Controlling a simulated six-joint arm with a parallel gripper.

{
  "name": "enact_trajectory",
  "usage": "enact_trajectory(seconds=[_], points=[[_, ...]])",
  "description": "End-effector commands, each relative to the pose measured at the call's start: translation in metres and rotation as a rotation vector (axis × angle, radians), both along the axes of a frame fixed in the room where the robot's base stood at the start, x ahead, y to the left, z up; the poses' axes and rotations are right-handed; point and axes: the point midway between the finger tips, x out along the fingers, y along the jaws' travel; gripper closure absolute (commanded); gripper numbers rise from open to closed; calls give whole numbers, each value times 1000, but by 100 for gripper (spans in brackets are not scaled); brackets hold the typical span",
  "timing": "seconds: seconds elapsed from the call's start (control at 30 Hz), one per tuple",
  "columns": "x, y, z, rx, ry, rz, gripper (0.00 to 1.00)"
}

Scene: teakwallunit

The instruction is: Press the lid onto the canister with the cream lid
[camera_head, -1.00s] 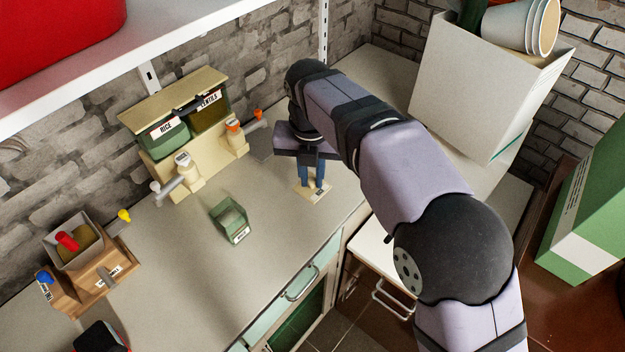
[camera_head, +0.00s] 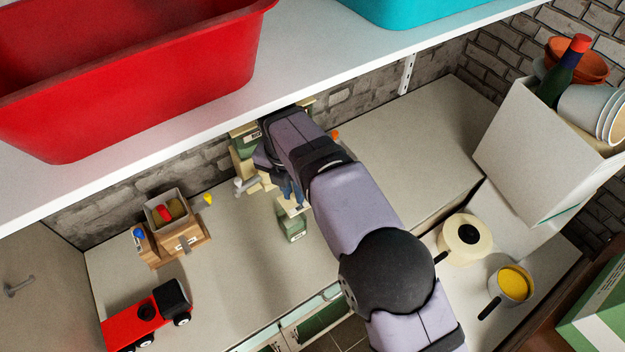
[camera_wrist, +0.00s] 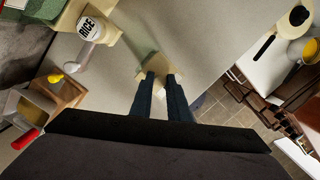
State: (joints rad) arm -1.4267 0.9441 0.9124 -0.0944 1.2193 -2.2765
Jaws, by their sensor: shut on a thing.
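My gripper (camera_head: 290,194) points down over the counter, its blue fingers shut on the cream lid (camera_head: 287,208). In the wrist view the fingertips (camera_wrist: 161,77) hold this lid (camera_wrist: 146,72), a flat cream piece partly covered by the fingers. The green canister (camera_head: 292,230) with a white label stands on the counter. In the head view the lid shows at the canister's top edge; I cannot tell whether they touch. In the wrist view I cannot clearly make out the canister.
The rice and lentils dispenser (camera_head: 244,140) stands behind, mostly hidden by my arm. A wooden dispenser (camera_head: 180,247) and red toy truck (camera_head: 135,322) are to the left. A shelf with a red tub (camera_head: 140,85) hangs above. Counter (camera_head: 235,270) left of the canister is clear.

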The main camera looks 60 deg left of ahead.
Motion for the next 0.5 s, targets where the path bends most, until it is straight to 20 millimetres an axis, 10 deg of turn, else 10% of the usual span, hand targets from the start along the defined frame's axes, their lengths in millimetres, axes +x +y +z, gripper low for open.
enact_trajectory(seconds=[0.5], points=[[-10, 9, 6, 25, -6, 11, 100]])
